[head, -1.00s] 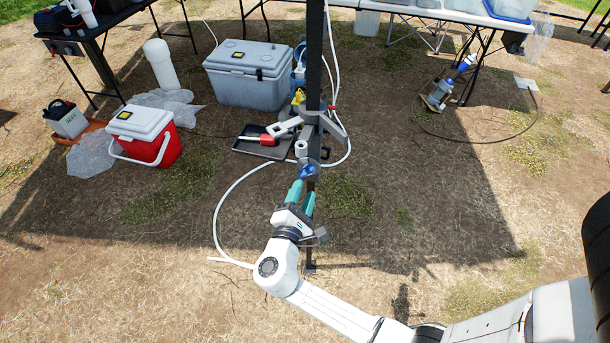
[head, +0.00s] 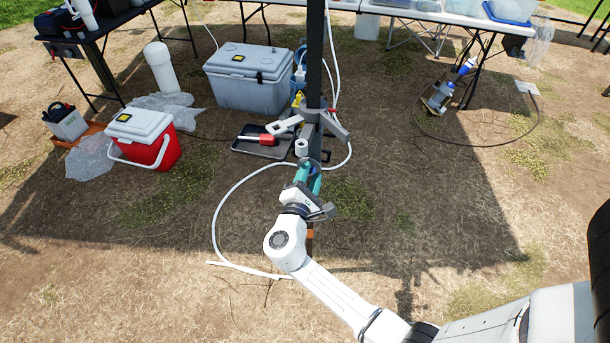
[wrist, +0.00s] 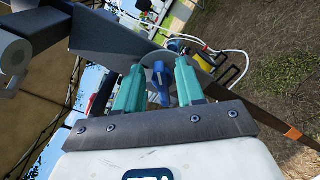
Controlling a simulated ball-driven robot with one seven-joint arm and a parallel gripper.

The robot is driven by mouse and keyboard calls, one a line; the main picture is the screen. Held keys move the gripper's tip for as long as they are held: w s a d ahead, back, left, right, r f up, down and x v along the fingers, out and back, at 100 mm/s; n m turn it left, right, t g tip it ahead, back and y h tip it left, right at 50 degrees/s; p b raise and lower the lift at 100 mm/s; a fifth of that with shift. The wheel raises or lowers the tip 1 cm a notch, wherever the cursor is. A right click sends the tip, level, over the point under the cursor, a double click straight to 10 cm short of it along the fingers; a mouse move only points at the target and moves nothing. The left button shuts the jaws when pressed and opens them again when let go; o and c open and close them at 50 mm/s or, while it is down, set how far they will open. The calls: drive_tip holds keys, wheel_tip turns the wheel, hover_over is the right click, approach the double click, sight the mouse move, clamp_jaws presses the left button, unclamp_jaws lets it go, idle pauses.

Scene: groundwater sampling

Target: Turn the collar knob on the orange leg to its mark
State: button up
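The leg (head: 315,60) is a dark upright post in the middle of the head view. It has an orange band low down, which shows in the wrist view (wrist: 293,133). The blue collar knob (wrist: 162,85) sits between my gripper's two teal fingers in the wrist view, in front of a grey round plate. My gripper (head: 308,172) is at the leg, and its fingers stand apart on either side of the knob, with narrow gaps showing. In the head view the fingers mostly hide the knob. I cannot make out a mark.
A white hose (head: 215,215) loops over the ground. A black tray (head: 252,150), a red cooler (head: 145,140) and a grey cooler (head: 248,80) lie behind left.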

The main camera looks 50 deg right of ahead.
clamp_jaws()
drive_tip(key=shift+w+r+n+p, duration=0.1)
drive_tip(key=shift+r+n+p, duration=0.2)
drive_tip(key=shift+n+p, duration=0.45)
drive_tip(key=n, duration=0.1)
drive_tip(key=n+p, duration=0.1)
drive_tip(key=n, duration=0.1)
drive_tip(key=n+p, duration=0.1)
drive_tip(key=shift+w+a+f, duration=0.1)
drive_tip(key=shift+w+a, duration=0.05)
drive_tip(key=shift+w, duration=0.1)
